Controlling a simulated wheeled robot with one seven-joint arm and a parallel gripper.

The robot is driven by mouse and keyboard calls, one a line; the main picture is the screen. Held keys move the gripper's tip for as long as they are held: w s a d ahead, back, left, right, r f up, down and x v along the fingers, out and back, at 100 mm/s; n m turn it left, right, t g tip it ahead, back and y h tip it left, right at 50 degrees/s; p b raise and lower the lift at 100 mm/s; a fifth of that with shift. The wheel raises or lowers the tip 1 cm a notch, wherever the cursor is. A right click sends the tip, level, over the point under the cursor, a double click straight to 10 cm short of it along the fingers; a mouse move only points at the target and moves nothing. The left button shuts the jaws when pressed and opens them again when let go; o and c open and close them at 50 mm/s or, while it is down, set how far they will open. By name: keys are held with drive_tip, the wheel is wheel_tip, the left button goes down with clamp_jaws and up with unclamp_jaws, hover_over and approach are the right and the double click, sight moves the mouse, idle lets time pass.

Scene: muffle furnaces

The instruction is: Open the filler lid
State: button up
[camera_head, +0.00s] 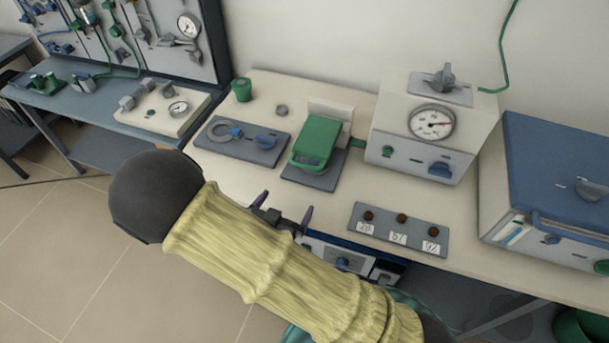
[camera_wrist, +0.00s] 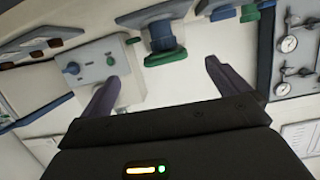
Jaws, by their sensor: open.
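A green lid-like cover (camera_head: 316,140), likely the filler lid, sits on a dark plate in front of a small white upright block on the bench. In the wrist view, a green-tipped dark piece (camera_wrist: 166,56) beyond the fingers seems to be the same fixture, though I cannot be sure. My gripper (camera_head: 283,207) is open and empty near the bench's front edge, apart from the green cover and on the near side of it. Its two spread fingers (camera_wrist: 165,86) show nothing between them.
Right of the cover stands a white box with a gauge (camera_head: 432,122). A plate with a ring and blue knob (camera_head: 242,140) lies to its left. A label plate with brown knobs (camera_head: 399,229) is near the front edge. A blue-topped box (camera_head: 560,170) stands far right.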

sight(304, 167)
drive_tip(key=s+t, duration=0.1)
drive_tip(key=s+a+t+b, duration=0.1)
drive_tip(key=s+t, duration=0.1)
drive_tip(key=shift+s+f+n+h, duration=0.1)
drive_tip(key=shift+s+n+h, duration=0.05)
drive_tip(key=shift+n+h, duration=0.2)
drive_tip(key=p+x, duration=0.3)
drive_tip(key=x, duration=1.4)
drive_tip(key=shift+w, duration=0.2)
drive_tip(key=c, duration=1.1)
